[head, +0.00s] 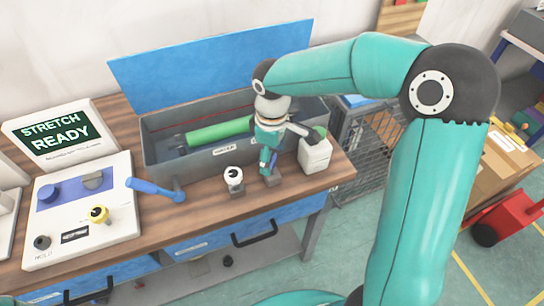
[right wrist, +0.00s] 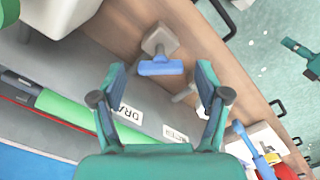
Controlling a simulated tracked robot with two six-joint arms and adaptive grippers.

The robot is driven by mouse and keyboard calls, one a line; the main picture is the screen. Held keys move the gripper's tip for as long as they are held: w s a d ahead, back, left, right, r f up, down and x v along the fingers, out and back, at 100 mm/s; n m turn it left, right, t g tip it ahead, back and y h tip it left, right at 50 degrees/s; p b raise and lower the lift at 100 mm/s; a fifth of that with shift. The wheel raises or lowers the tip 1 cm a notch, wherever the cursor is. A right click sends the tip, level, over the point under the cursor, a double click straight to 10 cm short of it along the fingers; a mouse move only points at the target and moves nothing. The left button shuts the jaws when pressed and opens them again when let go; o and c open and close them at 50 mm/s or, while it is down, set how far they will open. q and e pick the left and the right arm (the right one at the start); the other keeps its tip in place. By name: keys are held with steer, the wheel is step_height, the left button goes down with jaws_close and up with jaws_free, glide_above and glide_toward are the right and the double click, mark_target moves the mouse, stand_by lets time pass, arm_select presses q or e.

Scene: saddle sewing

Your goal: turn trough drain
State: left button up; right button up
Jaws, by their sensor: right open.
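The trough (head: 170,150) is a grey open box at the back of the bench, with a green roll (head: 220,132) inside. At its front right, a blue drain handle (head: 273,160) stands on a small grey block (head: 273,181). My right gripper (head: 268,163) points down at the handle and partly hides it. In the right wrist view the gripper (right wrist: 161,72) is open, its fingers apart to either side of the blue handle (right wrist: 160,68). I see no contact. A teal part (right wrist: 302,55) at that view's right edge may be my left gripper; its fingers are unclear.
A white-topped knob (head: 233,176) stands just left of the handle. A white container (head: 315,155) stands close on the right. The bench's front edge is near.

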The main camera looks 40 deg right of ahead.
steer(key=shift+f, duration=0.5)
steer(key=c, duration=1.2)
steer(key=shift+o, duration=0.2)
steer(key=shift+m, duration=0.3)
steer(key=m+b, duration=0.2)
steer(key=m, duration=0.1)
steer(key=shift+f, duration=0.1)
steer(key=m+b, duration=0.2)
steer(key=m, duration=0.3)
steer(key=shift+m, duration=0.4)
